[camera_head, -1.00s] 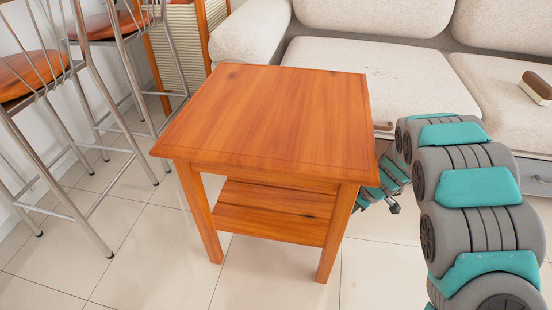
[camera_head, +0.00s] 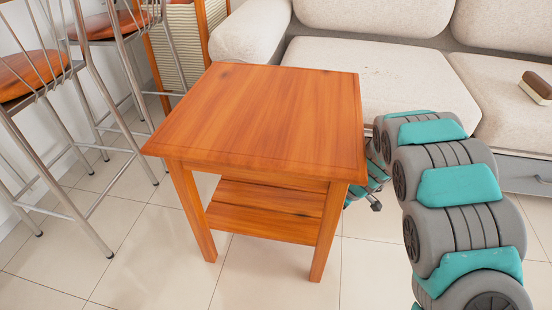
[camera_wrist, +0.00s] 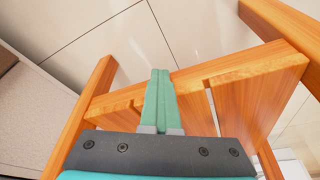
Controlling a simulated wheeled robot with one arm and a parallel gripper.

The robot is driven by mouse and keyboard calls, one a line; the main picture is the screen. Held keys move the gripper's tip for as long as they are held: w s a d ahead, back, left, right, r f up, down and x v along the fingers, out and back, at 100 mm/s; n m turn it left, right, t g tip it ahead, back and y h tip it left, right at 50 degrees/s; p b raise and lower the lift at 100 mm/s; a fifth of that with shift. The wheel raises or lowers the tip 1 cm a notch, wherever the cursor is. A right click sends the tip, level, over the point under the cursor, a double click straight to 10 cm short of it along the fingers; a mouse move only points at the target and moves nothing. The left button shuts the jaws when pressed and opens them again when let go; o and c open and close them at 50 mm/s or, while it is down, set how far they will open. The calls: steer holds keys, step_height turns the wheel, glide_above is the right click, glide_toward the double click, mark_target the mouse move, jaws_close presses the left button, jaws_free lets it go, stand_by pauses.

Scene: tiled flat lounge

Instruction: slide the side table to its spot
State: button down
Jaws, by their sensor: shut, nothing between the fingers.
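The side table (camera_head: 262,115) is orange-brown wood with a square top and a slatted lower shelf (camera_head: 265,211). It stands upright on the tiled floor in the middle of the head view. My arm curves around its right side, and my gripper is low there, partly hidden behind the table in the head view. In the wrist view my gripper (camera_wrist: 160,75) has its teal fingers together and empty, over the edge of the slatted shelf (camera_wrist: 190,105). Table legs (camera_wrist: 92,95) show on both sides of it. I cannot tell whether the fingers touch the shelf.
A pale sofa (camera_head: 370,75) stands close behind the table, with a brown and cream object (camera_head: 537,86) on its seat. Metal bar stools (camera_head: 60,100) stand at the left. Tiled floor (camera_head: 140,265) is free in front and between the stools and table.

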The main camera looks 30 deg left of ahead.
mark_target(286, 201)
steer(key=shift+a+r, duration=0.1)
steer(key=shift+a, duration=0.1)
steer(key=shift+s+a, duration=0.35)
steer(key=shift+a, duration=0.9)
steer(key=shift+s+a, duration=0.35)
steer(key=shift+a, duration=0.9)
steer(key=shift+s+a, duration=0.35)
steer(key=shift+a, duration=0.9)
steer(key=shift+s+a, duration=0.2)
steer(key=shift+a, duration=0.45)
steer(key=shift+s+a, duration=0.2)
steer(key=shift+a, duration=0.4)
steer(key=shift+s+a+r+p, duration=0.1)
steer(key=shift+s+a+p, duration=0.15)
steer(key=shift+a, duration=0.9)
steer(key=shift+s+a+p, duration=0.1)
steer(key=shift+s+a, duration=0.25)
steer(key=shift+a, duration=0.8)
steer(key=shift+s+a, duration=0.1)
steer(key=shift+a, duration=0.25)
